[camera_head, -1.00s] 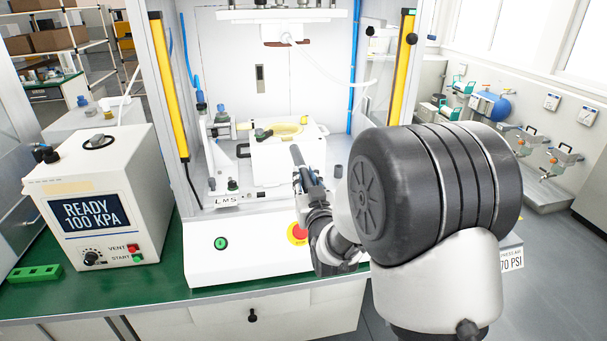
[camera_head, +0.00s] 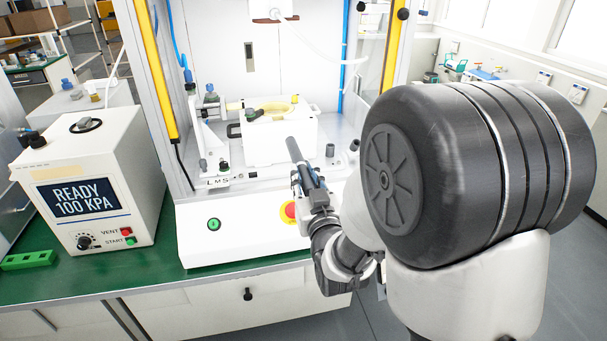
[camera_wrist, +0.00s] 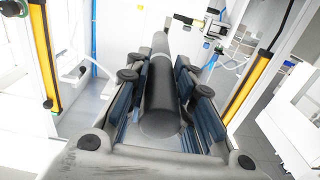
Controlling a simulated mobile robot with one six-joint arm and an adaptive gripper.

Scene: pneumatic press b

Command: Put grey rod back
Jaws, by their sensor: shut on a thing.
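My gripper (camera_head: 303,172) is shut on a grey rod (camera_wrist: 160,90), whose dark cylindrical body lies lengthwise between the blue-lined fingers in the wrist view. In the head view the rod's tip (camera_head: 293,148) points up and away, in front of the white block (camera_head: 262,146) inside the press. The rod appears raised above the press's front deck. A short dark grey cylinder (camera_head: 330,150) stands on the deck right of the rod. Another dark cylindrical piece (camera_head: 353,146) shows farther right, partly hidden by my arm. Where the rod's seat lies is not clear.
The press has yellow side bars (camera_head: 153,70), a green button (camera_head: 213,225) and a red stop button (camera_head: 290,211) partly behind my gripper. A control box (camera_head: 90,190) reading "READY 100 KPA" stands left on the green bench (camera_head: 95,282). A green block (camera_head: 28,260) lies beside it.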

